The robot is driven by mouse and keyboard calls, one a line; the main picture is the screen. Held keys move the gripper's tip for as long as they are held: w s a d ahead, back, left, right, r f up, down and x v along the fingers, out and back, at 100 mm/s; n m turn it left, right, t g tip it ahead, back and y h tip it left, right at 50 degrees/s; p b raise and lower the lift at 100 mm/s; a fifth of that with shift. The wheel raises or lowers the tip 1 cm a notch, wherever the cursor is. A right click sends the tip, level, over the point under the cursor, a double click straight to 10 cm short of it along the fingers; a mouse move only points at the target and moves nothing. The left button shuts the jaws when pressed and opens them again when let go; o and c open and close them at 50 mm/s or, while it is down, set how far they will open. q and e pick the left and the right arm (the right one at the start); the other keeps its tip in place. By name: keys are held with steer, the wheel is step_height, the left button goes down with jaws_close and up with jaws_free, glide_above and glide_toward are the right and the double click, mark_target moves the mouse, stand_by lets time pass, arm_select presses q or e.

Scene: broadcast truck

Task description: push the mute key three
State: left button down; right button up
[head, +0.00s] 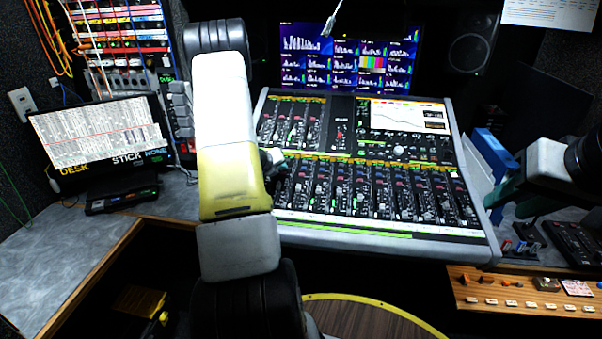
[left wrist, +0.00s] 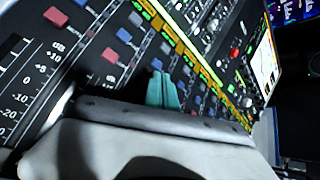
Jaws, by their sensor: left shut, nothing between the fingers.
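The mixing console (head: 372,225) stands in the middle of the head view, with rows of channel strips. In the left wrist view it shows small square keys, among them a red key (left wrist: 110,55) and a blue key (left wrist: 124,35). Key labels are too small to read, so I cannot tell which is mute key three. My left gripper (left wrist: 163,90) is shut and empty, its teal fingertips over the keys; contact cannot be told. In the head view my left arm largely hides it. My right gripper (head: 511,188) is right of the console, its fingers unclear.
A monitor (head: 100,138) reading DESK, STICK, NONE stands on the left desk. Screens (head: 345,57) and a speaker (head: 470,52) are behind the console. Blue binders (head: 490,150) and small control boxes (head: 575,240) lie to the right. The grey left desktop (head: 60,255) is mostly clear.

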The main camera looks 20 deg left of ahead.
arm_select(q)
steer(key=shift+w+f, duration=0.1)
steer(key=shift+f, duration=0.5)
stand_by(0.7)
steer(key=shift+r, duration=0.95)
step_height(320, 180, up, 6)
steer(key=s, duration=0.1)
steer(key=shift+d, duration=0.15)
stand_by(0.3)
